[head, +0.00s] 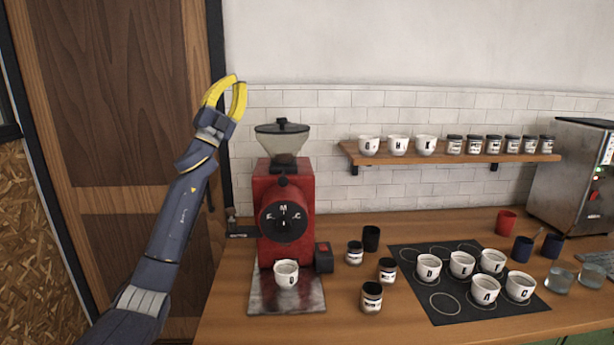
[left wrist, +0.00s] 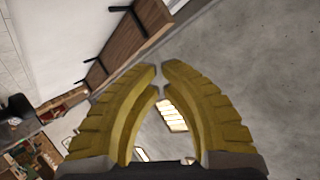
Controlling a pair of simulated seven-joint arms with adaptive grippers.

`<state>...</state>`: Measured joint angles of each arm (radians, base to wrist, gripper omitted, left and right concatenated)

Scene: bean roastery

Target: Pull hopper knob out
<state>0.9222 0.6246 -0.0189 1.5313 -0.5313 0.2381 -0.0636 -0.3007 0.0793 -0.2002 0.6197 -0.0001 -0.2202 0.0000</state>
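The red grinder (head: 264,190) stands at the left of the wooden counter. A clear hopper (head: 284,145) with a dark lid sits on top of it. A small black knob (head: 283,181) shows on the grinder's front just below the hopper; how far out it sits is too small to tell. My left gripper (head: 238,80) is up and left of the hopper, clear of it. In the left wrist view its yellow fingers (left wrist: 159,72) curve together with their tips nearly meeting and nothing between them. My right gripper is in neither view.
A wooden shelf (head: 450,158) with cups and jars is on the wall. A door (head: 120,90) is behind my left arm.

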